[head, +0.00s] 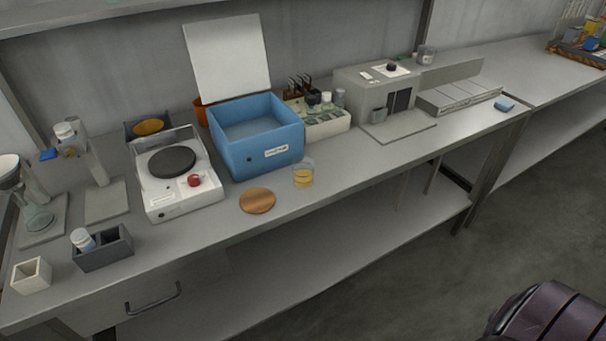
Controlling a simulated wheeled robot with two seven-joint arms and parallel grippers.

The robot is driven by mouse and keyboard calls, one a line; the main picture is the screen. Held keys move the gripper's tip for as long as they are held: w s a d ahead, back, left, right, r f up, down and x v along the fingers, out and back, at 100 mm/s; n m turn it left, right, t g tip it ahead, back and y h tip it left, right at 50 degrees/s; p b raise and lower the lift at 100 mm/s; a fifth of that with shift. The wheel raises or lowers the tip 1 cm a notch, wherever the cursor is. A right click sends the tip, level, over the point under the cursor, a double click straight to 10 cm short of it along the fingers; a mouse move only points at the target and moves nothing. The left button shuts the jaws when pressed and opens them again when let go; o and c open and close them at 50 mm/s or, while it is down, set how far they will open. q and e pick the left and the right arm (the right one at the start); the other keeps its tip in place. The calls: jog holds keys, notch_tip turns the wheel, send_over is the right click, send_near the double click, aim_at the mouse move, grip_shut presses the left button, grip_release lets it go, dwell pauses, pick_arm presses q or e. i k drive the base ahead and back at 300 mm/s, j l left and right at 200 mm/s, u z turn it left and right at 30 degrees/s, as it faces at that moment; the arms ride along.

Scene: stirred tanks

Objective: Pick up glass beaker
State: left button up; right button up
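A small clear glass beaker (303,175) with yellowish contents stands upright on the grey bench, near its front edge. It is just in front of the right corner of the blue open box (262,157). Another clear glass vessel (38,219) sits on the stand base at the far left, under a funnel. Neither of my grippers is in view.
A round wooden disc (257,200) lies left of the beaker. A white hot plate (176,172) is farther left. A white rack (322,120) with bottles stands behind the beaker, and a grey machine (375,97) is to the right. The bench (345,162) right of the beaker is clear.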

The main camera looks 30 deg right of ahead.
aim_at(303, 165)
jog(key=i+z, duration=0.15)
jog(key=z, duration=0.25)
jog(key=i+j+z, duration=0.1)
jog(key=z, duration=0.3)
jog(key=i+j+z, duration=0.1)
jog(key=j+z, duration=0.15)
jog(key=z, duration=0.15)
